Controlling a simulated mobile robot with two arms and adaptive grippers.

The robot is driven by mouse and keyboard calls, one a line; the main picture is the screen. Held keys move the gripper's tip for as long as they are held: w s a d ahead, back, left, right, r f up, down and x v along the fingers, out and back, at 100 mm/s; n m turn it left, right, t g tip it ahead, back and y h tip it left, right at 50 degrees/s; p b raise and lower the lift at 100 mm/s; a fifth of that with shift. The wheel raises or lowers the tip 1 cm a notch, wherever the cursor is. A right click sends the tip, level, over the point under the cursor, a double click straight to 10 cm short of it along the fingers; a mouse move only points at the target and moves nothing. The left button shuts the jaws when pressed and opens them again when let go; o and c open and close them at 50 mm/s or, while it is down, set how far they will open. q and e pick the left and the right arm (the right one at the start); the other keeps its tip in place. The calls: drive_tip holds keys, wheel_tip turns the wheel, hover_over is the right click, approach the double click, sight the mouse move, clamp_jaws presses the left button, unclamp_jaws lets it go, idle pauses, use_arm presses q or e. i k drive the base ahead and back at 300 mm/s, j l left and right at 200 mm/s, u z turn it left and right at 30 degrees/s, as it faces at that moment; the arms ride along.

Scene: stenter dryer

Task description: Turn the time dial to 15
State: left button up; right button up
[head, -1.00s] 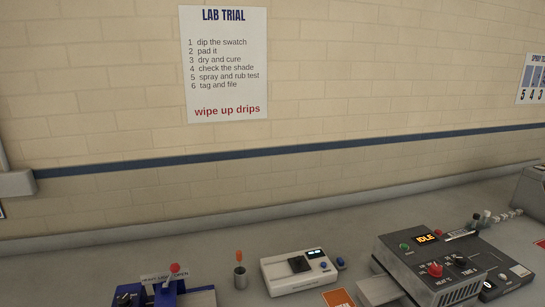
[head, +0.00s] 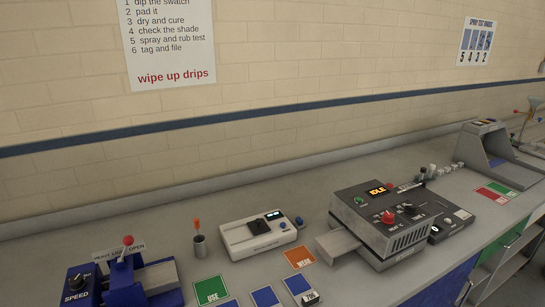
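The dryer (head: 343,213) is a dark grey box on the bench at the right of the head view. Its display (head: 377,191) reads IDLE in orange. A red knob (head: 388,217) and a black knob (head: 409,208) sit on its sloped top. The black knob appears to be the time dial, but its small label and its setting are not legible. A green button (head: 359,200) is at the panel's left. A pale tray (head: 338,245) sticks out on the left side. Neither of my grippers is in view.
A blue padding machine (head: 128,278) with a speed knob stands at the left. A white meter (head: 250,236) and a cup (head: 200,246) stand between it and the dryer. Coloured cards lie along the front. A grey hood (head: 484,145) is at the far right.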

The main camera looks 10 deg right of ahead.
sight(410, 208)
drive_tip(key=z, duration=1.25)
